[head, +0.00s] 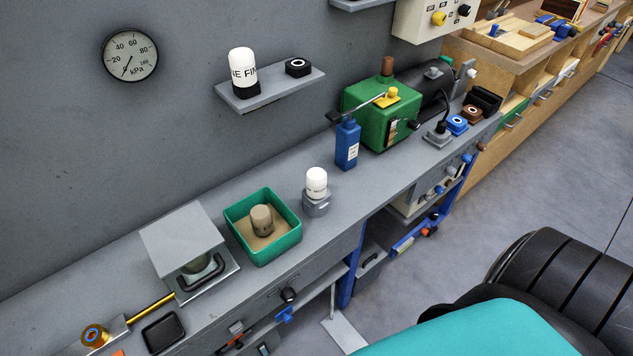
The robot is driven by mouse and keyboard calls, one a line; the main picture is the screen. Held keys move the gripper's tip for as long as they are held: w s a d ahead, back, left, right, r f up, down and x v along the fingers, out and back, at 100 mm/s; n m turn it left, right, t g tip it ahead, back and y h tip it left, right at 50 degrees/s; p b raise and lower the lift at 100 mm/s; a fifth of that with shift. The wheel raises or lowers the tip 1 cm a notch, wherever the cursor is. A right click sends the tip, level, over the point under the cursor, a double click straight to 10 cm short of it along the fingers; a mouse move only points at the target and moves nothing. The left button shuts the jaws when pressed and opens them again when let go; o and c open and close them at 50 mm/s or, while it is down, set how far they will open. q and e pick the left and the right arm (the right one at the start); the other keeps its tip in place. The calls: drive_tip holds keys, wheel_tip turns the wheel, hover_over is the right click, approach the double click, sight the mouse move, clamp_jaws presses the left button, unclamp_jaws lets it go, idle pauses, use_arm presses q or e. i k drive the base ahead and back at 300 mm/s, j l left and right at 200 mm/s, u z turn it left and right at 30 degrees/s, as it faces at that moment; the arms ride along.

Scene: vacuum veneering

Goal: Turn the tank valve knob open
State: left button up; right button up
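No tank valve knob can be told for certain. Several knobs show: a black knob (289,295) on the bench's front face, a blue knob (285,315) just below it, a yellow knob (392,94) on top of the green machine (366,112), and a yellow knob (438,18) on the cream wall box (412,22). More small blue and dark knobs sit under the bench at right, too small to read. A round kPa gauge (130,54) hangs on the wall, its needle pointing down-left near the low end. Neither gripper is in view.
The grey bench (335,205) carries a green tray (272,252), a blue bottle (347,145), a white-capped jar (316,184) and a grey hooded box (185,240). A wall shelf (270,90) holds a white-topped container (243,72). Floor (540,150) is clear at right.

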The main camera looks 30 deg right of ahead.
sight(287, 295)
drive_tip(key=z, duration=0.75)
